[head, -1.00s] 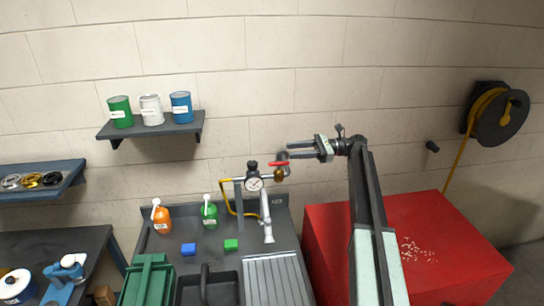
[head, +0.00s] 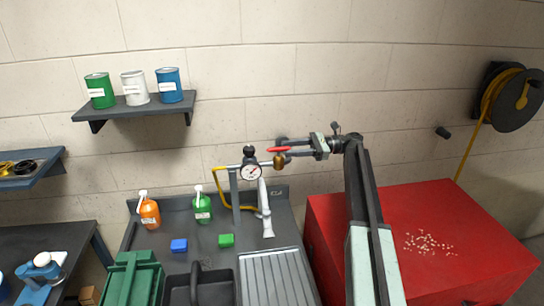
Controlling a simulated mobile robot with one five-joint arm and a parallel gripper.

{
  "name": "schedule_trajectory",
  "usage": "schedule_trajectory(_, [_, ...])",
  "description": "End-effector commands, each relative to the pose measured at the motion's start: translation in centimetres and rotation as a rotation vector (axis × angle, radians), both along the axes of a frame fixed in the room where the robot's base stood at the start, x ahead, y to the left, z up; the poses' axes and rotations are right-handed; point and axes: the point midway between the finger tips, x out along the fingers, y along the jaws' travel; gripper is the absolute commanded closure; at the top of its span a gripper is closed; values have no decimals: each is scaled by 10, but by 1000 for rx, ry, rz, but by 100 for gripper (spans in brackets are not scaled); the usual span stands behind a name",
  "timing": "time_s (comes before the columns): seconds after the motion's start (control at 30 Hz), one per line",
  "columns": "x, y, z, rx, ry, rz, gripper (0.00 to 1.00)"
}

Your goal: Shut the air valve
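The air valve is a brass body (head: 279,162) on a pipe near the wall, with a red lever handle (head: 279,150) lying roughly level and pointing left. A round white-faced gauge (head: 251,172) sits on the pipe to its left. My gripper (head: 289,149) comes in from the right, its two fingers pointing left at the valve. The fingers are apart, one above the other in the picture, with the right part of the red handle near or between them. I cannot tell whether they touch it.
A red cabinet (head: 455,225) stands right. A shelf (head: 120,109) with cans hangs upper left.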

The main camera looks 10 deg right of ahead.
Motion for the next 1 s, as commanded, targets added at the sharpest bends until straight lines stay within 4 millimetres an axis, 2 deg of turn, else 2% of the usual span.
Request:
schedule_trajectory(0.13, [0, 2, 1, 0, 0, 0, 62])
schedule_trajectory(0.27, [-1, 15, 1, 0, 0, 0, 62])
schedule_trajectory(0.6, [-1, 72, 1, 0, 0, 0, 62])
schedule_trajectory(0.87, [0, 77, 1, 0, 0, -2, 62])
schedule_trajectory(0.9, [0, 76, 1, 0, 0, -2, 68])
schedule_trajectory(1.0, [0, 76, 1, 0, 0, -2, 95])
